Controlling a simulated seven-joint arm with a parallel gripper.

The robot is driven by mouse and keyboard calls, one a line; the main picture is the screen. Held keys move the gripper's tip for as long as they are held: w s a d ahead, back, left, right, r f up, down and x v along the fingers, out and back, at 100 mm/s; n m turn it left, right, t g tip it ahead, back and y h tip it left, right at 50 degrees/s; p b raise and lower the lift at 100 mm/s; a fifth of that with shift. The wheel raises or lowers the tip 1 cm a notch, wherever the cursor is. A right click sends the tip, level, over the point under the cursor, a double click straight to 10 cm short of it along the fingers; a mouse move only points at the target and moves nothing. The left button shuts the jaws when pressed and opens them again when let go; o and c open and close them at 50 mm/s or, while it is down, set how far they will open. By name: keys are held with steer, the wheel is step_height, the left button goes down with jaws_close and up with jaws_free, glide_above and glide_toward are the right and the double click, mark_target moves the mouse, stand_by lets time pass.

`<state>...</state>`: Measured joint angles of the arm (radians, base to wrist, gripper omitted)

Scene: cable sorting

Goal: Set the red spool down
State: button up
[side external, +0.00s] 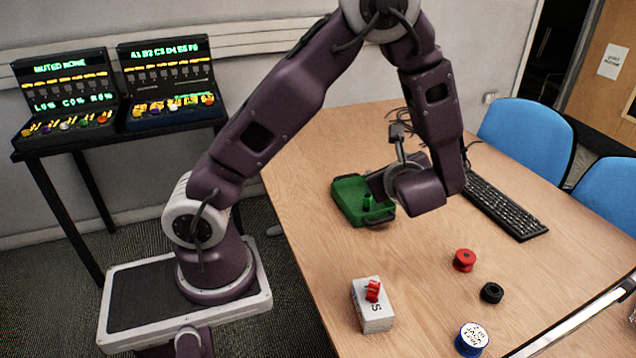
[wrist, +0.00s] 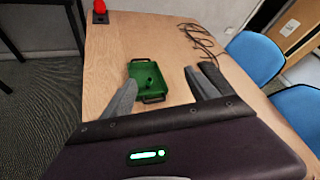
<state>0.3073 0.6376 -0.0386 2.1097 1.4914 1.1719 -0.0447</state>
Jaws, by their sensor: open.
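The red spool (side external: 465,260) lies on the wooden table, right of centre in the side view, clear of my gripper. My gripper (side external: 378,187) is over the table beside the green tray (side external: 337,203), its fingers partly hidden by the wrist. In the wrist view my gripper (wrist: 163,90) is open, its two grey fingers wide apart with nothing held. The green tray (wrist: 133,71) shows between and beyond them, with a green upright piece (wrist: 150,82) inside. I cannot make out the red spool for certain in the wrist view.
A black spool (side external: 491,292) and a blue spool with a white top (side external: 471,341) lie nearer the front. A white box (side external: 374,318) carries a small red piece (side external: 372,290). A keyboard (side external: 508,208) lies right; loose cables (wrist: 203,43) lie at the back.

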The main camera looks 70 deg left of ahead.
steer(key=s+r+n+g+h, duration=0.35)
steer(key=s+r+n, duration=0.25)
steer(key=s+n, duration=0.5)
steer(key=s+d+r+n+t+h, duration=0.1)
steer(key=s+d+r+n+h, duration=0.1)
steer(key=d, duration=0.5)
steer(key=s+d+r+n+t+h, duration=0.2)
steer(key=s+d+h, duration=0.4)
steer(key=s, duration=0.3)
steer(key=shift+s+d+r+n, duration=0.15)
steer(key=shift+d+r+n, duration=0.5)
steer(key=shift+n, duration=0.55)
